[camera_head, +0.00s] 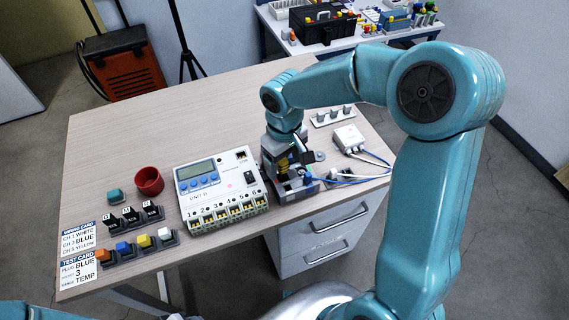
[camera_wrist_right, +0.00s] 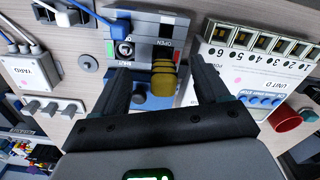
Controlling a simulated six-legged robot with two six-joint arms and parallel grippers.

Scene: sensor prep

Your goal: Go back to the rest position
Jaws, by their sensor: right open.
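My right gripper (camera_head: 287,168) points down over a small grey test fixture (camera_wrist_right: 142,27) on the table, just right of the white unit. In the right wrist view my right gripper (camera_wrist_right: 160,78) has its two dark fingers wide apart. A yellow ribbed piece (camera_wrist_right: 163,76) at the fixture shows between the fingers, with a visible gap to each; I cannot tell its depth. A blue part lies beside it. In the head view the arm and gripper hide part of the fixture. My left gripper is not in view; only a bit of teal arm shows at the lower left.
The white unit (camera_head: 219,184) with a display stands left of the gripper. A red cup (camera_head: 149,181), colored blocks in black holders and two cards lie farther left. A white cable box (camera_head: 348,138) and a peg rack (camera_head: 333,116) stand to the right. The table's back is clear.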

